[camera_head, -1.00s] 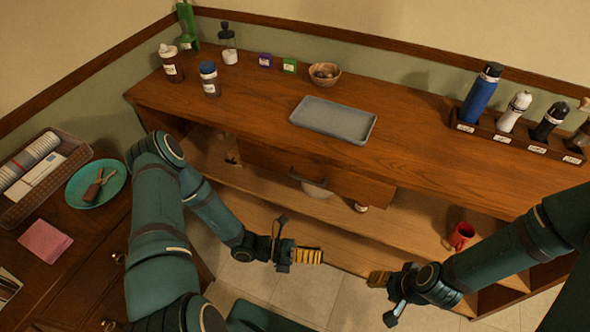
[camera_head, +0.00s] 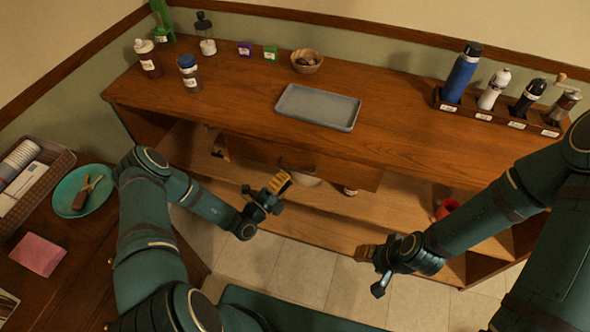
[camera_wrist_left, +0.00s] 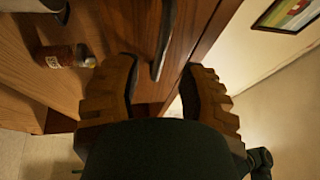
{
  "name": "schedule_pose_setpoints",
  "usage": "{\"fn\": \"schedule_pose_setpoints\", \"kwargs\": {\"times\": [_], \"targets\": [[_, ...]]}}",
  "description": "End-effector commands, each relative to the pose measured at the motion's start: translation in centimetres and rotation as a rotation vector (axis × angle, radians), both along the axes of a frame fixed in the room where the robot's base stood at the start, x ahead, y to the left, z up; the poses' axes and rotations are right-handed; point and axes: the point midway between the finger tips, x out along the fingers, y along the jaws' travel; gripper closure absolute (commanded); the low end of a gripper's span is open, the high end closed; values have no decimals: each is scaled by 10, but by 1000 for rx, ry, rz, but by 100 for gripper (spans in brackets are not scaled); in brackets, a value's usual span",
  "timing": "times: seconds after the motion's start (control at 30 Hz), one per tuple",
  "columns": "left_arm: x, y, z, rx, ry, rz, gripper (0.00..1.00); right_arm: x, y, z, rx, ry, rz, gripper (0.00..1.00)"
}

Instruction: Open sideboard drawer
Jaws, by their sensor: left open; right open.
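The wooden sideboard (camera_head: 420,147) stands across the head view. Its drawer (camera_head: 345,177) is under the top, with a dark bar handle (camera_head: 297,166) on its front. My left gripper (camera_head: 278,182) is open just in front of and below the handle, with its yellow-padded fingers pointing toward it. In the left wrist view the handle (camera_wrist_left: 165,40) lies ahead of the gap between the open fingers (camera_wrist_left: 160,85). I cannot tell if a finger touches it. My right gripper (camera_head: 365,252) is open and empty, low in front of the sideboard's shelves.
A grey tray (camera_head: 318,107), a wooden bowl (camera_head: 306,61) and several bottles stand on the top. A red mug (camera_head: 447,208) and a small jar (camera_head: 350,190) are on the shelf below. A side table (camera_head: 60,270) with a teal plate (camera_head: 82,190) is at the left.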

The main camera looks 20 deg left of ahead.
Motion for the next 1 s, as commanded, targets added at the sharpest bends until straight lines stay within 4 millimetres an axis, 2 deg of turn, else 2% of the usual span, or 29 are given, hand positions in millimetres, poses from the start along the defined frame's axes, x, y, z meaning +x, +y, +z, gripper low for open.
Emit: {"fn": "schedule_pose_setpoints", "kwargs": {"times": [0.1,0.3,0.67,0.7,0.77,0.8,0.83,1.0], "targets": [[18,-9,3,2,-2,-2,59,-1,0,-1,0,1,1,53],[37,-17,7,2,-1,-2,59,-1,0,-3,0,2,2,53],[42,-20,8,1,0,-1,59,-1,0,-3,0,2,2,53],[42,-20,8,1,0,-1,56,-1,0,-3,0,2,2,53],[42,-20,8,1,0,-1,77,-1,0,-3,0,2,2,53],[42,-20,8,1,0,-1,91,-1,0,-3,0,2,2,53],[42,-20,8,1,0,-1,100,-1,0,-3,0,2,2,53],[42,-20,8,1,0,-1,100,-1,0,-3,0,2,2,53]]}}
